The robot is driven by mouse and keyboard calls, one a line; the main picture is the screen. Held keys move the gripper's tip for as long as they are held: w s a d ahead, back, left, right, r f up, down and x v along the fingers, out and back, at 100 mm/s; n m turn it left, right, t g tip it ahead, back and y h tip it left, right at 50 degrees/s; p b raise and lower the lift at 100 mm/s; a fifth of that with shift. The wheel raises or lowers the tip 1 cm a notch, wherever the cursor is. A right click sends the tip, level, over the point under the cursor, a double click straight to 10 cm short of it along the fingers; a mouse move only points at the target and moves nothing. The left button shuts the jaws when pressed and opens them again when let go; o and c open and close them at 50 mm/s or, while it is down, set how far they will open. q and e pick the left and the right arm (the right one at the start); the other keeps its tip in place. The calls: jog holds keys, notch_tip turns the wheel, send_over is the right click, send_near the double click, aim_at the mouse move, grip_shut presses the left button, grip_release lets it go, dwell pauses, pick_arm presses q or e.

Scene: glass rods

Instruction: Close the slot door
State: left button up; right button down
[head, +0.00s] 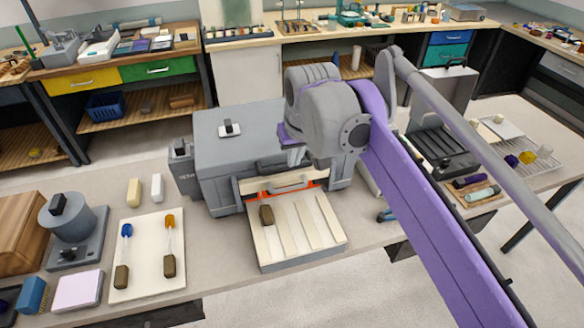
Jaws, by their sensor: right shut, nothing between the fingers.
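The grey furnace-like box (235,150) stands on the table, with a slot in its front. A pale door panel with a grey handle (288,184) is at the slot. Orange-red shows along the slot's edge around the handle. I cannot tell exactly how far the door is open. My right gripper (296,157) is shut and empty, above and just behind the slot front, partly hidden by its own wrist. I cannot tell if it touches the box. My left gripper is not in view.
A slatted cream tray (322,238) sits in front of the slot, with a brown block (266,215) on it. A white board (147,272) with two coloured-tipped rods lies left. Bare table shows between the board and tray.

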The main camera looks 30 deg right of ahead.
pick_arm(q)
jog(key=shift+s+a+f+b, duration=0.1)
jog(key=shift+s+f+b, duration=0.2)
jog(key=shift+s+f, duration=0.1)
pick_arm(e)
jog(key=x, duration=1.3)
jog(key=shift+s, duration=0.15)
notch_tip(320, 180, down, 5)
jog(key=b, duration=0.2)
jog(key=shift+s+f+b, duration=0.1)
jog(key=shift+f+b, duration=0.1)
jog(key=shift+b, duration=0.1)
jog(key=shift+s+r, duration=0.1)
jog(key=shift+s, duration=0.05)
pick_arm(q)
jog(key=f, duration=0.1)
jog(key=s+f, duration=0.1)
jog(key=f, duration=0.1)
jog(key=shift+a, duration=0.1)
